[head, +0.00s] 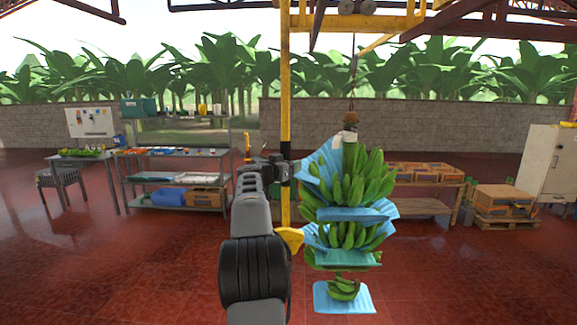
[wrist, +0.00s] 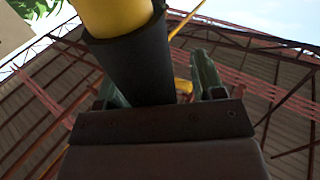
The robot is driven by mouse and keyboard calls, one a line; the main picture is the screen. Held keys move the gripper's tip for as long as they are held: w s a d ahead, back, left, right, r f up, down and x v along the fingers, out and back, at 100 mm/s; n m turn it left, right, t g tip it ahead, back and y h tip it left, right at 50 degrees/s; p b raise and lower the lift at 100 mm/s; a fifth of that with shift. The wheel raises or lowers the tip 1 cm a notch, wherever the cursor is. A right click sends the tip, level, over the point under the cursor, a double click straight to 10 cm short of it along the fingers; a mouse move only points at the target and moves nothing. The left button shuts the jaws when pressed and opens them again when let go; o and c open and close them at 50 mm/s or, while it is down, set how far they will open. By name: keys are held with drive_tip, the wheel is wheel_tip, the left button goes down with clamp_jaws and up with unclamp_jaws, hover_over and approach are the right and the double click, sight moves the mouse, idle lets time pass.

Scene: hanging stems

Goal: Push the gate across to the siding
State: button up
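My gripper (head: 278,168) is raised in front of a yellow upright bar (head: 285,90) in the head view. In the wrist view, a yellow bar (wrist: 118,14) with a black sleeve (wrist: 130,62) reaches down between my fingers (wrist: 160,88). The fingers stand apart. The sleeve lies toward the left finger, with a gap on the right, so I see no firm hold. Yellow overhead rail (head: 380,22) runs along the top, with a slanted yellow piece (head: 376,42) below it. I cannot tell which rail piece is the gate or where the siding joins.
A banana bunch (head: 352,185) with blue sheets hangs from a hook close to the right of my arm. Metal shelves (head: 178,158) stand behind left, and a low bench (head: 420,206) and pallet crates (head: 503,200) behind right. The red floor at the left front is clear.

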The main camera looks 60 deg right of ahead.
drive_tip(key=shift+s+r, duration=0.1)
drive_tip(key=w+a+b, duration=0.1)
drive_tip(key=a+b, duration=0.3)
drive_tip(key=a, duration=0.9)
drive_tip(key=shift+w+a, duration=0.35)
drive_tip(key=shift+a, duration=0.05)
